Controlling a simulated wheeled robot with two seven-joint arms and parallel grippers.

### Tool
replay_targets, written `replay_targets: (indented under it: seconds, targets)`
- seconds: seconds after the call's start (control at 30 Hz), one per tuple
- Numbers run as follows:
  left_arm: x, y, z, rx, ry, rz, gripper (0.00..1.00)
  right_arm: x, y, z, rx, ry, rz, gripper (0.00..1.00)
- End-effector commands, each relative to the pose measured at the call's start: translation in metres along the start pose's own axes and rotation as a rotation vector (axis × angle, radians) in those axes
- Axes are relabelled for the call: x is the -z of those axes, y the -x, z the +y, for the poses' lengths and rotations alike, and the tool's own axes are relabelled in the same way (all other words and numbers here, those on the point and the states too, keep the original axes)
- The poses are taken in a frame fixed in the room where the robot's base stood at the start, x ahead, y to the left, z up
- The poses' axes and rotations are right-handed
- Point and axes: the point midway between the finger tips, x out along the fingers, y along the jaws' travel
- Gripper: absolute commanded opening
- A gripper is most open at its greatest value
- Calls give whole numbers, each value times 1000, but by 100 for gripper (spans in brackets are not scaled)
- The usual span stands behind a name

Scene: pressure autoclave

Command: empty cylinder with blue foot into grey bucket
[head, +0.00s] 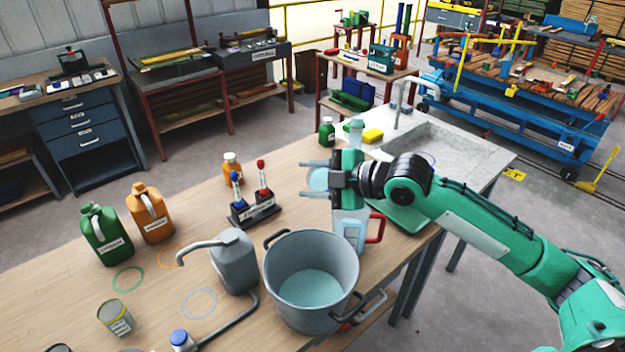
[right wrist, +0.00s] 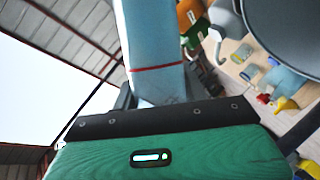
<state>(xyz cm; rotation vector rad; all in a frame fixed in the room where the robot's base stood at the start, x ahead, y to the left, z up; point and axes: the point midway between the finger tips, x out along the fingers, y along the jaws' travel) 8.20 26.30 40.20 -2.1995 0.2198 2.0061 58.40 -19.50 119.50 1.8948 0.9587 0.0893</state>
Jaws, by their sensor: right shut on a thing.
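My right gripper (head: 304,178) is above the table, behind and right of the grey bucket (head: 283,308). It is shut on a pale blue see-through cylinder (head: 356,132), whose top shows above the gripper. The gripper hides its middle. In the right wrist view the cylinder (right wrist: 155,45) rises from the jaws and has a red line around it. A pale blue round patch shows between the fingers in the head view; I cannot tell whether it is the foot. The bucket stands apart from the cylinder, with pale teal liquid visible inside. My left gripper is out of view.
A clear jug with a red handle (head: 376,228) stands behind the bucket. A grey spouted can (head: 235,262) is just left of the bucket. A rack with red and blue tools (head: 253,208), green and orange jugs and a tin stand further left. A sink (head: 440,150) is behind right.

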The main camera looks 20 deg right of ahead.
Motion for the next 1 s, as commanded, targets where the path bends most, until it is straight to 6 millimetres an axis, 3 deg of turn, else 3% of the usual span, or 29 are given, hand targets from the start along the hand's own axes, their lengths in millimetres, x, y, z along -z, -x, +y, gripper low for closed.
replay_targets:
  seconds: [0.63,1.0]
  targets:
    - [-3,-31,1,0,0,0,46,-9,-6,-18,-63,148,-19,0]
    - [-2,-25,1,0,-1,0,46,-7,-5,-15,-63,149,-19,0]
